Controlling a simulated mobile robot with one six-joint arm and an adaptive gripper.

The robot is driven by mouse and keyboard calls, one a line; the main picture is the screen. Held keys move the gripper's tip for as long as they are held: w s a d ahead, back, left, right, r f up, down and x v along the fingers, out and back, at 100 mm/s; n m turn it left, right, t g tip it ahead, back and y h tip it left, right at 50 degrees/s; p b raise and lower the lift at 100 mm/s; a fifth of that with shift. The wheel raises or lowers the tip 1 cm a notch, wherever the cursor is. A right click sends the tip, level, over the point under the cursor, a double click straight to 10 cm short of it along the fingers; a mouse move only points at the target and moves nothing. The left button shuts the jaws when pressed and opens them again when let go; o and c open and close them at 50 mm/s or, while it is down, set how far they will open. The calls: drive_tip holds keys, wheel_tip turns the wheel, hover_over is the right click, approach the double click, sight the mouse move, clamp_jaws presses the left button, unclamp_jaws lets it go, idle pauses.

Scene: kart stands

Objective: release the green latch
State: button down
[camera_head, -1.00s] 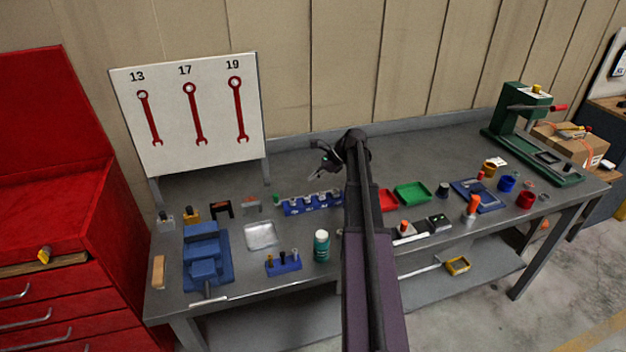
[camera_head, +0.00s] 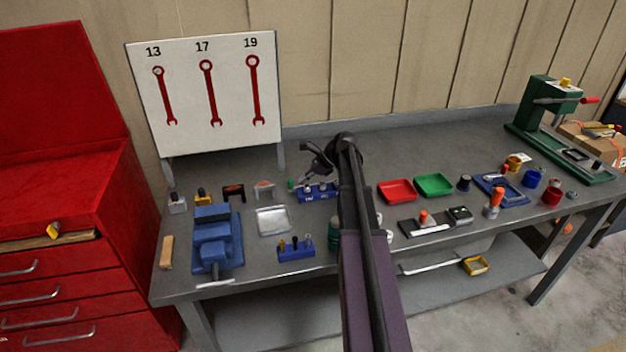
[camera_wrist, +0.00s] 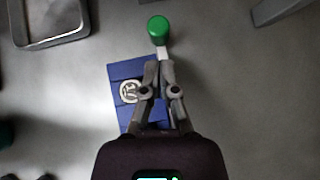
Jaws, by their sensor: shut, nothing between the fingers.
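The green latch knob (camera_wrist: 158,29) shows at the top of the wrist view, on a short pale lever. In the head view it is a small green spot (camera_head: 290,184) at the left end of the blue block (camera_head: 312,194). The block (camera_wrist: 122,72) lies under my fingers in the wrist view, with a round metal piece on it. My gripper (camera_wrist: 159,64) is shut and empty. Its fingertips lie at the lower end of the lever in the picture, and I cannot tell whether they touch it. My arm hides the block's right end.
A silver tray (camera_head: 273,220) and a blue vise (camera_head: 215,240) stand to the left. Red (camera_head: 396,191) and green (camera_head: 433,185) trays lie right of my arm. A small blue holder (camera_head: 296,249) stands in front. The bench behind the block is mostly clear.

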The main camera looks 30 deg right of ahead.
drive_tip(key=shift+w+a, duration=0.3)
drive_tip(key=shift+a, duration=0.3)
